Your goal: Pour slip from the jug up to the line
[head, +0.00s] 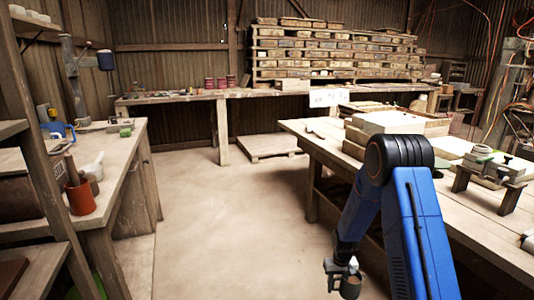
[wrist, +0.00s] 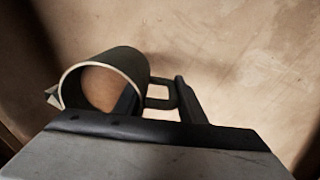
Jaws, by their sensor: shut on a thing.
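A dark jug (wrist: 128,66) with a pale rim shows in the wrist view, its mouth facing the camera and a tan surface inside. My gripper (wrist: 157,98) is shut on its handle (wrist: 160,88). In the head view my gripper (head: 338,266) hangs low at the bottom, over the floor to the left of the right-hand bench, with the small dark jug (head: 351,285) at its end. The jug looks roughly upright there. I cannot make out a fill line in either view.
The right-hand bench (head: 470,217) carries pale blocks (head: 387,122) and a small wooden stand (head: 490,184) with pale parts on it. The left bench (head: 105,165) holds an orange-red pot (head: 80,197). A pallet (head: 268,146) lies on the floor ahead. The middle floor (head: 220,220) is clear.

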